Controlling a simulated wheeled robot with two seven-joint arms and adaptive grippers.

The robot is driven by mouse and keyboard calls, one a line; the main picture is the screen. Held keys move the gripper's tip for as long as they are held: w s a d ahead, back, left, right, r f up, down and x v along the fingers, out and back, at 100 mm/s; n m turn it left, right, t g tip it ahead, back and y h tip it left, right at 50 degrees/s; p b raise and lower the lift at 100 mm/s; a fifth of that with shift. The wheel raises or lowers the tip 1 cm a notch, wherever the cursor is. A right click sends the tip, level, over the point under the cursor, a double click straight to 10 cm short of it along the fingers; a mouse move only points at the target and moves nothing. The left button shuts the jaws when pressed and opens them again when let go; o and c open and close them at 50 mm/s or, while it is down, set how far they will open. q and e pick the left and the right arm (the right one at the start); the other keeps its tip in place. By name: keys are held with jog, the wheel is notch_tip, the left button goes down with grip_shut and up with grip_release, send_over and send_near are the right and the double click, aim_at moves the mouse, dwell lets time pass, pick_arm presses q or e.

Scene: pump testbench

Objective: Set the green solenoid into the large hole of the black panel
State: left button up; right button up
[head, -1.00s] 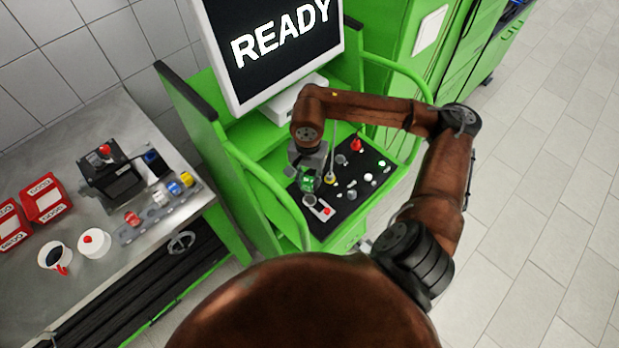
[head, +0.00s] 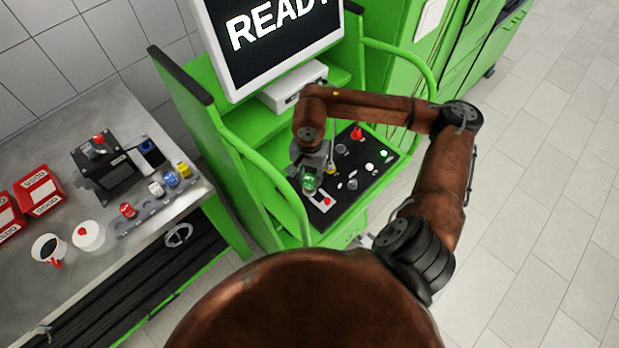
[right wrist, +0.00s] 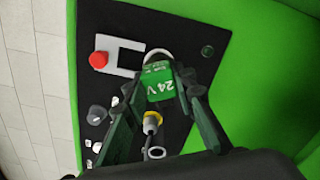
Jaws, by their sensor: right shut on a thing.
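The green solenoid (head: 309,182), labelled 24 V in the right wrist view (right wrist: 159,84), is held between the fingers of my right gripper (head: 314,168). The gripper is shut on it, above the near left part of the black panel (head: 343,207). In the right wrist view, a pale ring around the large hole (right wrist: 158,53) shows just past the solenoid's far edge. The solenoid overlaps the ring there. I cannot tell whether its lower end is inside the hole. In the head view the solenoid covers the hole. My left gripper is not in view.
A red button (right wrist: 98,60) on a pale plate sits close beside the hole. A yellow-collared connector (right wrist: 152,122) and several knobs and lamps stand on the panel. Green rails (head: 262,165) flank it. A steel bench (head: 120,262) with parts lies left.

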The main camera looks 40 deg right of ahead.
pick_arm(q)
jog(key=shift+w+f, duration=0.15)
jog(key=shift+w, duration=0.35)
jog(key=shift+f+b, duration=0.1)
jog(key=shift+b, duration=0.2)
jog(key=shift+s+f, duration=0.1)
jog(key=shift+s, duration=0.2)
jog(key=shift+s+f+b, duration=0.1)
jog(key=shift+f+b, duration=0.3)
jog(key=shift+b, duration=0.05)
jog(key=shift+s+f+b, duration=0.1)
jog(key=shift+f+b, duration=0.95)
pick_arm(e)
jog(key=shift+f, duration=1.1)
